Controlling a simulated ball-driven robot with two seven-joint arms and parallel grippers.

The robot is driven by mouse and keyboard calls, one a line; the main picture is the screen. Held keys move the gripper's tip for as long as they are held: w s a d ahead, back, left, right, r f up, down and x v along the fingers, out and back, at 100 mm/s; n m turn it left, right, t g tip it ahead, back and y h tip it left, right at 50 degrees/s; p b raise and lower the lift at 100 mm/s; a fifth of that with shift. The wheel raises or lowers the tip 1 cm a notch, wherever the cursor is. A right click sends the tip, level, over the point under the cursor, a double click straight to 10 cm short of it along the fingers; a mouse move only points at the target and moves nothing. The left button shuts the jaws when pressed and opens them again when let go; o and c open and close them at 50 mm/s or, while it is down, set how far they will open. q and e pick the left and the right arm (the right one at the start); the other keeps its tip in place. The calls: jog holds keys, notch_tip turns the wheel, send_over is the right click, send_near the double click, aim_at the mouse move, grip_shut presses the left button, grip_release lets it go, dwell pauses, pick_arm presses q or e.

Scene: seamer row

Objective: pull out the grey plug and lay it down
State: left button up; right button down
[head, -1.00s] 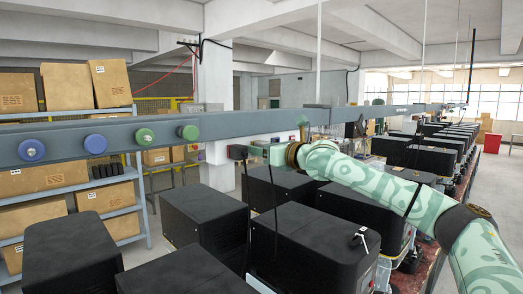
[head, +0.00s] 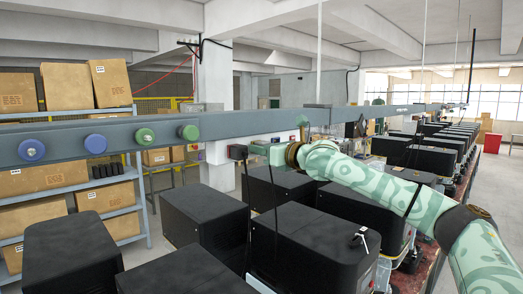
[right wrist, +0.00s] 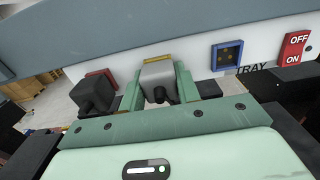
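The grey plug (right wrist: 157,78) shows in the right wrist view, with a dark cable end facing me. It sits at the yellow-edged socket (right wrist: 158,58) in the white panel, which it mostly hides. My right gripper (right wrist: 159,85) has one green finger on each side of the plug, and both look to touch it. In the head view my right gripper (head: 264,153) is at the underside of the long grey rail, and the grey plug cannot be made out there. My left gripper is not in view.
A black plug (right wrist: 93,92) sits in a red-edged socket just left of the grey one. To the right are an empty blue socket (right wrist: 228,55) marked TRAY and a red OFF/ON switch (right wrist: 295,46). Black machine housings (head: 312,243) stand below the rail (head: 90,141).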

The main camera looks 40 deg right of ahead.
jog(key=shift+s+f, duration=0.1)
jog(key=shift+s, duration=0.15)
jog(key=s, duration=0.2)
jog(key=shift+s+d, duration=0.15)
jog(key=shift+s, duration=0.15)
jog(key=shift+s, duration=0.1)
jog(key=shift+s+d, duration=0.1)
jog(key=shift+s, duration=1)
jog(key=shift+s, duration=0.3)
jog(key=shift+w, duration=0.1)
